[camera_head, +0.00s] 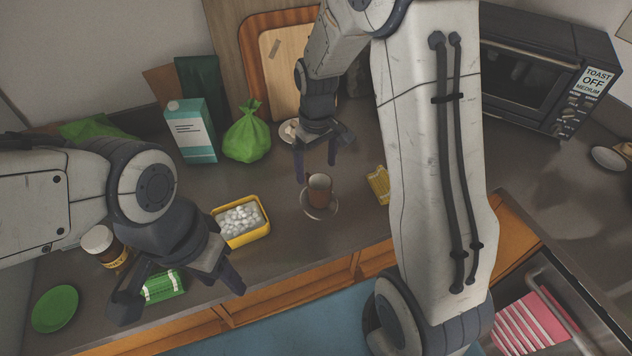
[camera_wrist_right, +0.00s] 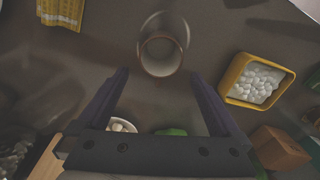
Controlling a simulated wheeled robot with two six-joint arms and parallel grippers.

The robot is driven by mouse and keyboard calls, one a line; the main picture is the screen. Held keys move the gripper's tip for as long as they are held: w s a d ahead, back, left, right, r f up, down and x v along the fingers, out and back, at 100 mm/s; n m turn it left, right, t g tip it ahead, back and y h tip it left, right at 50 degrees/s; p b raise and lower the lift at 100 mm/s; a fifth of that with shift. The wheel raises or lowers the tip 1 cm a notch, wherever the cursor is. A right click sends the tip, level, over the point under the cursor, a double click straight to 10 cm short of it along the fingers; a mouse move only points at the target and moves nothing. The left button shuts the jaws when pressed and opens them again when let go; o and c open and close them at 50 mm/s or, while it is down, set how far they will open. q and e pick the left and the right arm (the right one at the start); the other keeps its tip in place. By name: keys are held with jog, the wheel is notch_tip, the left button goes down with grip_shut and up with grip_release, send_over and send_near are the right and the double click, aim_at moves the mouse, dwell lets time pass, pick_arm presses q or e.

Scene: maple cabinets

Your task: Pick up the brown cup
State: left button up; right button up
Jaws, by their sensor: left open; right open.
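The brown cup (camera_head: 319,189) stands upright on a small saucer (camera_head: 330,211) on the grey counter in the head view. In the right wrist view the cup (camera_wrist_right: 162,52) shows from above, ahead of the gap between the fingers. My right gripper (camera_head: 317,171) is open and empty, just behind and above the cup, its fingers apart on either side; I see no contact. It also shows in the right wrist view (camera_wrist_right: 160,88). My left gripper (camera_head: 184,305) is open at the left, over a green-striped packet (camera_head: 163,286) near the counter's front edge, away from the cup.
A yellow tub of white pieces (camera_head: 266,229) stands left of the cup, and a yellow packet (camera_head: 378,185) lies to its right. A green bag (camera_head: 246,137), a teal carton (camera_head: 191,132) and a small dish (camera_head: 288,131) stand behind. A toaster oven (camera_head: 530,80) is at the back right.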

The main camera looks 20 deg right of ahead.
aim_at(317, 188)
notch_tip(317, 188, down, 3)
jog(key=shift+s+f, duration=0.1)
jog(key=shift+f, duration=0.1)
jog(key=shift+f+p, duration=0.5)
jog(key=shift+f, duration=0.1)
notch_tip(317, 188, down, 4)
jog(key=shift+d+f+p, duration=0.1)
jog(key=shift+p, duration=0.45)
jog(key=shift+c, duration=0.3)
jog(key=c, duration=1.5)
